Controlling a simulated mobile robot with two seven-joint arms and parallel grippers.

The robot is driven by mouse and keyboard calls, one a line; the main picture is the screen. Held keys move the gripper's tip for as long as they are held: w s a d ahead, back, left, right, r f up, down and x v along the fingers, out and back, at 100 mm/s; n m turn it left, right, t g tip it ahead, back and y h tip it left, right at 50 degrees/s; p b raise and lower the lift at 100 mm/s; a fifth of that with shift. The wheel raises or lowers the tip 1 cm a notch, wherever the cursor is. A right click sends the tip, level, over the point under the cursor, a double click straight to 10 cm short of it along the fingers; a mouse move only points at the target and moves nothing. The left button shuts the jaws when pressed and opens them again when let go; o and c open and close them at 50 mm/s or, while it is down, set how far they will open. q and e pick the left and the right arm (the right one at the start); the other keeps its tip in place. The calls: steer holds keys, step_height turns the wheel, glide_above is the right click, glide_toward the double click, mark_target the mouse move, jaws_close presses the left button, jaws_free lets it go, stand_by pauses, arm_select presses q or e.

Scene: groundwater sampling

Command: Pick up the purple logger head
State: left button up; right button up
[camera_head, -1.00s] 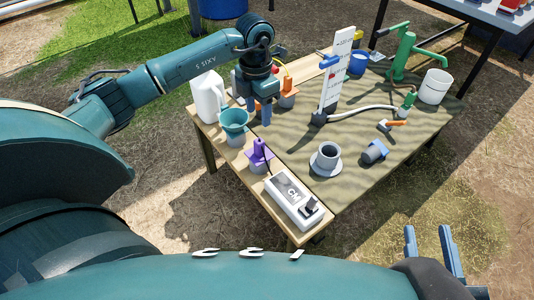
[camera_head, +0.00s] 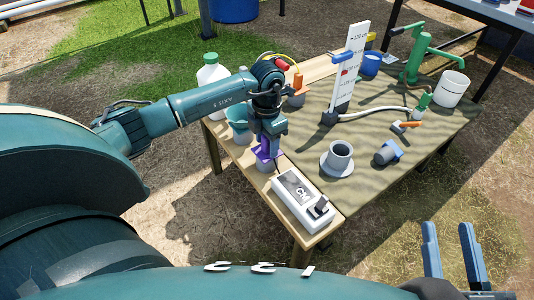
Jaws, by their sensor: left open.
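The purple logger head (camera_head: 263,153) sits on a grey base (camera_head: 264,165) near the left edge of the table, behind the white CM box. My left gripper (camera_head: 268,148) is right over it, pointing down, with its blue fingers at the level of the purple part. The jaws are open, and the fingers partly hide the purple head. I cannot tell whether they touch it. My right gripper (camera_head: 455,258) is at the lower right, away from the table, with its two blue fingers apart and nothing between them.
A white CM box (camera_head: 300,200) stands just in front of the logger head. A teal funnel (camera_head: 237,115) and a white jug (camera_head: 212,80) are behind it. A grey cup on a flange (camera_head: 339,158), a gauge board (camera_head: 350,70), green pump (camera_head: 414,58) and white bucket (camera_head: 451,88) stand further right.

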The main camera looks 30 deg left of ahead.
arm_select(q)
steer(key=shift+f, duration=0.1)
jaws_close()
arm_select(e)
steer(key=shift+r+y, duration=0.3)
steer(key=shift+r, duration=0.1)
